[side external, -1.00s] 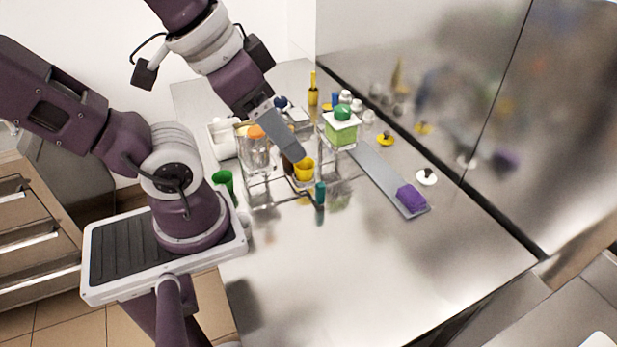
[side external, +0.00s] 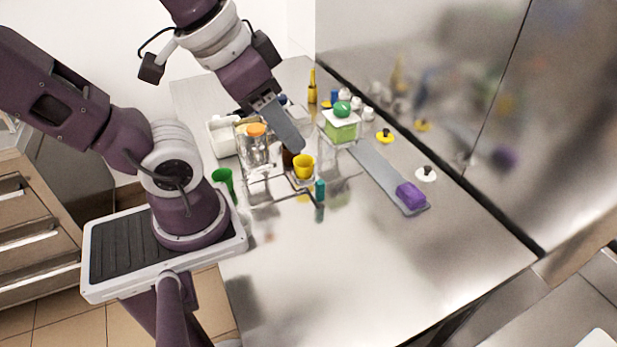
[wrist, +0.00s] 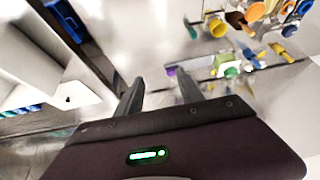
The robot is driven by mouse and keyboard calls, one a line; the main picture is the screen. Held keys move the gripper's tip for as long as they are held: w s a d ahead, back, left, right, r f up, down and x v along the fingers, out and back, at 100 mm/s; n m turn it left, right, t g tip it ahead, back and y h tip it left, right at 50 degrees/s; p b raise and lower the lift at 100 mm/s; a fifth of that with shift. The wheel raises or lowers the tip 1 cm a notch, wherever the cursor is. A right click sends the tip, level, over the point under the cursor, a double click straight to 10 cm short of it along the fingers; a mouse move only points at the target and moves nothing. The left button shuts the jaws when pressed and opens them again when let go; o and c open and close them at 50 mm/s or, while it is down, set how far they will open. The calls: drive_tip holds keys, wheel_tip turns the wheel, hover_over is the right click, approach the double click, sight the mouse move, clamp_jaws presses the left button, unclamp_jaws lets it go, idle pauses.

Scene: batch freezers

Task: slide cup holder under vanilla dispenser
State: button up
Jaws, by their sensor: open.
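A yellow cup (side external: 303,166) sits in a thin cup holder near the middle of the counter, with a teal handle (side external: 320,190) at its front. A dispenser with an orange cap (side external: 257,131) stands left of the cup, and one with a green cap (side external: 341,125) stands behind it to the right. I cannot tell which one is vanilla. My gripper (side external: 290,138) is open and empty above and behind the yellow cup. The long grey finger hides part of a brown thing behind. In the wrist view my gripper (wrist: 161,90) shows both fingers apart with nothing between; the view is blurred.
A grey flat bar with a purple handle (side external: 411,196) lies to the right. A green cup (side external: 223,178) stands at the left edge. Yellow (side external: 385,135) and white (side external: 426,174) knobs sit by the steel wall (side external: 420,90). The front counter (side external: 340,265) is clear.

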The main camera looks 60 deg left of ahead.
drive_tip(key=w+a+f+g+y, duration=0.2)
drive_tip(key=w+a+f, duration=0.2)
drive_tip(key=w, duration=0.2)
drive_tip(key=g+h, duration=0.2)
drive_tip(key=g, duration=0.1)
hover_over(320, 181)
wheel_tip(320, 181, down, 17)
drive_tip(key=shift+d, duration=0.15)
wheel_tip(320, 181, down, 8)
clamp_jaws()
drive_tip(key=shift+r, duration=0.1)
